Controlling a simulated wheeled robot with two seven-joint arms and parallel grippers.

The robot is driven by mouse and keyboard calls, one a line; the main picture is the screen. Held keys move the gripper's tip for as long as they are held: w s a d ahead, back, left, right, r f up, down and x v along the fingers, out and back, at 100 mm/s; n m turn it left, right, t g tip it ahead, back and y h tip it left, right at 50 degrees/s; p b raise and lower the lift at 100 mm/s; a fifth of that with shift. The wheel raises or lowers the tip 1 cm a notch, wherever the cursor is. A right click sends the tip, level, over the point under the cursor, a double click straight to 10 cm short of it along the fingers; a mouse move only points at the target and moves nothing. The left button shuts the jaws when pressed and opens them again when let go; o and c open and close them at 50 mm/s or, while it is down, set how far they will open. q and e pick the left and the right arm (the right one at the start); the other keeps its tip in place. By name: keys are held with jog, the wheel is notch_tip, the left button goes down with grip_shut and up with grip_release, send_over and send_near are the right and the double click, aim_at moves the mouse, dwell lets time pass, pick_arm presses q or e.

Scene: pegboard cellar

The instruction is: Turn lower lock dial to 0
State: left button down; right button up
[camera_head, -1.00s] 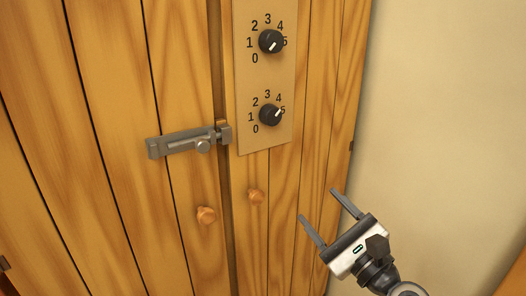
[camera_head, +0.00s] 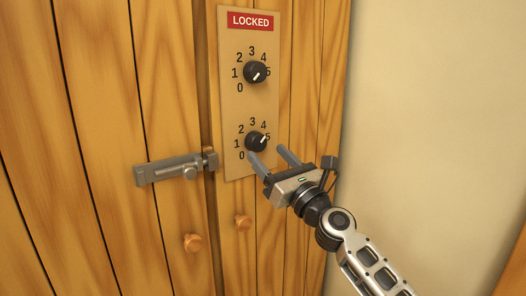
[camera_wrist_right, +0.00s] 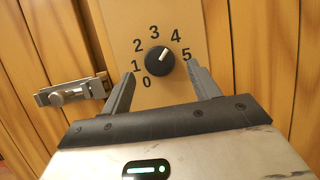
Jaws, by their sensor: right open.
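The lower lock dial (camera_head: 256,141) is a round black knob with a white mark, on a tan panel with numbers 0 to 5. It also shows in the right wrist view (camera_wrist_right: 160,61), where its mark points up and right, near the 4. My right gripper (camera_head: 270,154) is open, its fingers reaching toward the dial from the lower right. In the right wrist view the fingertips (camera_wrist_right: 162,72) lie left and right of the dial in the picture; I cannot tell whether they touch it. My left gripper is not in view.
The upper dial (camera_head: 255,72) sits above on the same panel (camera_head: 235,110), under a red LOCKED sign (camera_head: 250,22). A grey sliding latch (camera_head: 170,170) is left of the panel. Two wooden knobs (camera_head: 193,242) (camera_head: 243,222) are below. A bare wall is at right.

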aim_at(260, 146)
jog(key=shift+b+x, duration=0.3)
jog(key=shift+x, duration=0.85)
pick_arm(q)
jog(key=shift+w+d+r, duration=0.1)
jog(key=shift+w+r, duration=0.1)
pick_arm(e)
jog(key=shift+w+a+r, duration=0.15)
jog(key=shift+w+a, duration=0.15)
jog(key=shift+w, duration=0.05)
jog(key=c, duration=1)
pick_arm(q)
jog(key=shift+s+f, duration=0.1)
pick_arm(e)
jog(key=shift+o, duration=0.2)
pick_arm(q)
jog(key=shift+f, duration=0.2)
